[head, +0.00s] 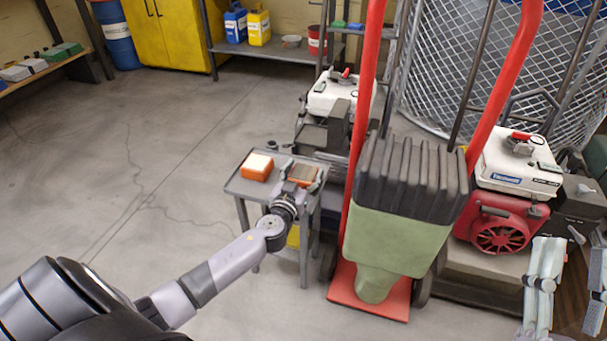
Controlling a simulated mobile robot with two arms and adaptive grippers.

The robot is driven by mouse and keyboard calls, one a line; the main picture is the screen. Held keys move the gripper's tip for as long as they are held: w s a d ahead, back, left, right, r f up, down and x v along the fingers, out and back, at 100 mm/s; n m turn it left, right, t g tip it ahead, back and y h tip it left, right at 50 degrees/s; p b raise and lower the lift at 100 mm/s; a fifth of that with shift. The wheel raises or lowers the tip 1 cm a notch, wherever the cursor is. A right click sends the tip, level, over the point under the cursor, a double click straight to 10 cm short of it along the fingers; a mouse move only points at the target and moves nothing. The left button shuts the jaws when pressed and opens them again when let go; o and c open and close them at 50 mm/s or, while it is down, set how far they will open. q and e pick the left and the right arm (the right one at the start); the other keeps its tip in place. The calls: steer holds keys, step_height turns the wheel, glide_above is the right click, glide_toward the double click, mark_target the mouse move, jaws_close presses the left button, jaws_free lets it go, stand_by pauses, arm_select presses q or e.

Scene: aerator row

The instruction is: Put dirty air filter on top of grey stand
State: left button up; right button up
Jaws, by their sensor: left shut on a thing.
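The grey stand (240,187) is a small two-level table left of the red hand truck. An orange air filter with a clean white top (257,167) sits on its left part. The dirty air filter (304,174), orange with a brown-grey top, is at the right part of the stand top. My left gripper (298,187) is shut on its near side. I cannot tell whether this filter touches the stand or is just above it. My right gripper (573,252) is at the lower right, its fingers apart and empty.
A red hand truck (368,291) with a green and black load (392,240) stands right of the stand. White-topped engines (517,165) are behind it. A yellow cabinet (172,35) and shelves line the back. The floor at left is clear.

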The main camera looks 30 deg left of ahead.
stand_by(0.3)
arm_select(q)
steer(key=o, duration=1.1)
steer(key=shift+o, duration=0.2)
